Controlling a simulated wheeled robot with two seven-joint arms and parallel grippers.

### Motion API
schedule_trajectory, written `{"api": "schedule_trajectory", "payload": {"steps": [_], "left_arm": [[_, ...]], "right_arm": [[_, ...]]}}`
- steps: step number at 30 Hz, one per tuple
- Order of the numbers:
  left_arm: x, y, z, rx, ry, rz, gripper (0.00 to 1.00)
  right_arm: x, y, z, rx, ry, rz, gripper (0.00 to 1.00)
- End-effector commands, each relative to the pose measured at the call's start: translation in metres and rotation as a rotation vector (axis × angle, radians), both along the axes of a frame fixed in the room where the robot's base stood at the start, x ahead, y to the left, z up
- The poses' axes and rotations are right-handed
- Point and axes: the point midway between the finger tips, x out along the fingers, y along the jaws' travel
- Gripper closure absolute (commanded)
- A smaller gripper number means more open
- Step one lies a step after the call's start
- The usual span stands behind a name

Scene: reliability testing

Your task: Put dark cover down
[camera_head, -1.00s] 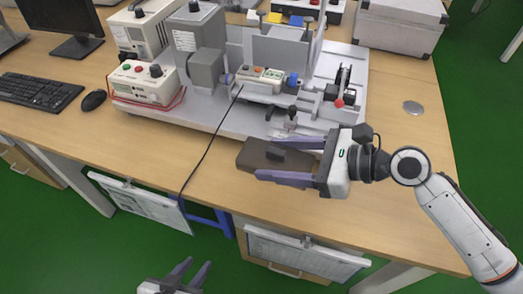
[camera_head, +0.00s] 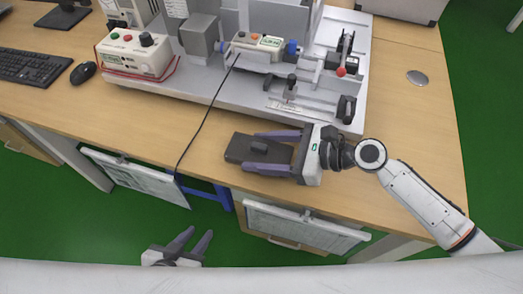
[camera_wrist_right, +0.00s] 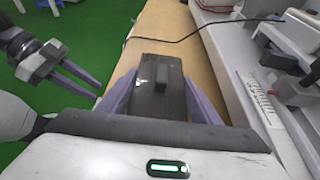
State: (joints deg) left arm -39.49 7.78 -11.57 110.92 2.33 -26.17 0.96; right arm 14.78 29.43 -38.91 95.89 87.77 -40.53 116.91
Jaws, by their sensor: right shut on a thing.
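The dark cover (camera_head: 240,149) is a flat, dark rectangular piece with a small raised handle on top. It is at the front part of the wooden table, in front of the test machine. My right gripper (camera_head: 272,152) is shut on it, one purple finger along each side. In the right wrist view the cover (camera_wrist_right: 157,92) sits between the fingers, over the wood; I cannot tell whether it touches the table. My left gripper (camera_head: 190,242) is empty, its fingers apart, below and in front of the table edge. It also shows in the right wrist view (camera_wrist_right: 92,82).
The test machine's grey base plate (camera_head: 300,112) lies behind the cover. A control box (camera_head: 135,55) stands at the left, near a mouse (camera_head: 83,73) and keyboard (camera_head: 30,68). A black cable (camera_head: 206,115) hangs over the front edge left of the cover.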

Motion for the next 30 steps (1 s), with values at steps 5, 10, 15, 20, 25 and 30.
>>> {"api": "schedule_trajectory", "payload": {"steps": [5,10,15,20,25,30], "left_arm": [[0.002,-0.001,0.004,-0.002,-0.008,0.000,0.69],[0.002,-0.001,0.003,-0.003,-0.007,0.001,0.69],[0.003,0.000,0.002,-0.002,-0.005,0.002,0.69],[0.003,0.001,0.001,0.000,-0.005,0.005,0.69],[0.003,0.002,0.002,0.002,-0.003,0.007,0.69],[0.003,0.003,0.001,0.003,-0.002,0.007,0.69]], "right_arm": [[0.000,0.000,0.001,0.001,0.000,0.000,0.65],[0.000,0.000,-0.002,0.000,0.000,0.000,0.36],[0.000,0.000,-0.002,0.000,0.000,0.000,0.24],[0.000,0.000,-0.001,0.000,0.000,0.000,0.24],[-0.002,-0.007,0.004,-0.001,0.000,-0.002,0.24],[-0.012,-0.036,0.015,-0.004,0.001,-0.001,0.24]]}}
